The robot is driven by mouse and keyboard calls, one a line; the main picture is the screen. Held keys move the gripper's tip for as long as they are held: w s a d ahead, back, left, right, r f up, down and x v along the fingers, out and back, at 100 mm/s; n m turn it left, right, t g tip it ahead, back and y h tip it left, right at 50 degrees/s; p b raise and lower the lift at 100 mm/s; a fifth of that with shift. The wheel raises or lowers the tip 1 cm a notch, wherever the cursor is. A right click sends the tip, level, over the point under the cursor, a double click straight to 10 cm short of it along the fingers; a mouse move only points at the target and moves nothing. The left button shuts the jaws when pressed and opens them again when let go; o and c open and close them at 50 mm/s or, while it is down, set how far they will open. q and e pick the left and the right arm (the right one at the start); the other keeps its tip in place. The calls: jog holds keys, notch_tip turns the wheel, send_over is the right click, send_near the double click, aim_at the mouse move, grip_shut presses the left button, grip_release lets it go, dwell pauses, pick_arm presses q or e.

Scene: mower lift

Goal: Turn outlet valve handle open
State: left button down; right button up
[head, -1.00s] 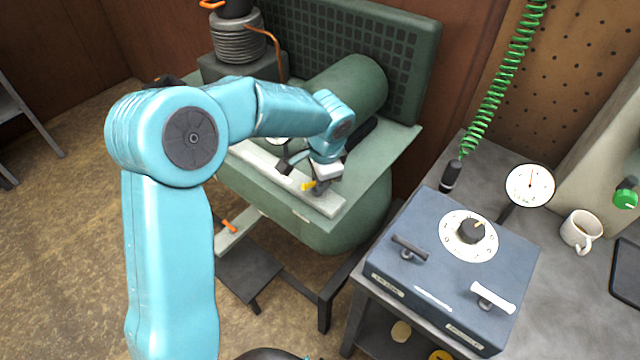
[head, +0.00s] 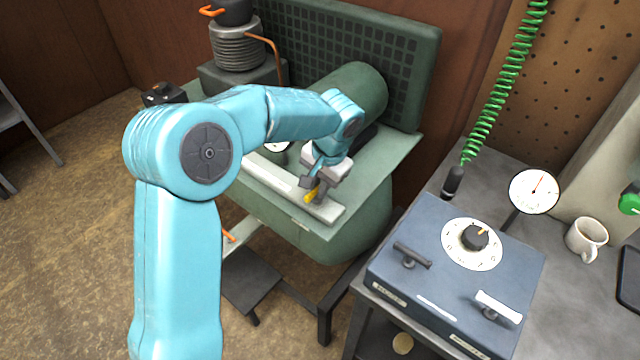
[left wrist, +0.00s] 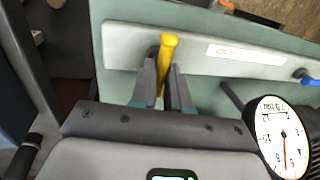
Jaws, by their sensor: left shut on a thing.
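A yellow valve handle (head: 311,196) sits on the pale bar (head: 268,178) along the front of the green compressor. In the left wrist view the yellow handle (left wrist: 166,55) stands between the two dark fingers of my left gripper (left wrist: 162,88), its rounded end showing beyond the fingertips. In the head view my left gripper (head: 314,186) reaches down to the handle from above and is shut on it. The fingers hide part of the handle. A white label (left wrist: 245,54) on the bar is too small to read. My right gripper is not in view.
A blue handle (left wrist: 306,77) sits farther along the bar. A round gauge (left wrist: 282,138) is close beside my left gripper. A blue-grey control box (head: 455,275) with a dial stands on the bench at right, with a white mug (head: 586,238) beyond it.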

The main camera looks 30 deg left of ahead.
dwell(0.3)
pick_arm(q)
jog(key=c, duration=1.1)
grip_release()
jog(key=shift+a, duration=0.1)
jog(key=shift+c, duration=0.2)
jog(key=d+r+p, duration=0.2)
jog(key=d+r, duration=0.1)
jog(key=r, duration=1.3)
jog(key=shift+s+d+f, duration=0.1)
jog(key=shift+s, duration=0.1)
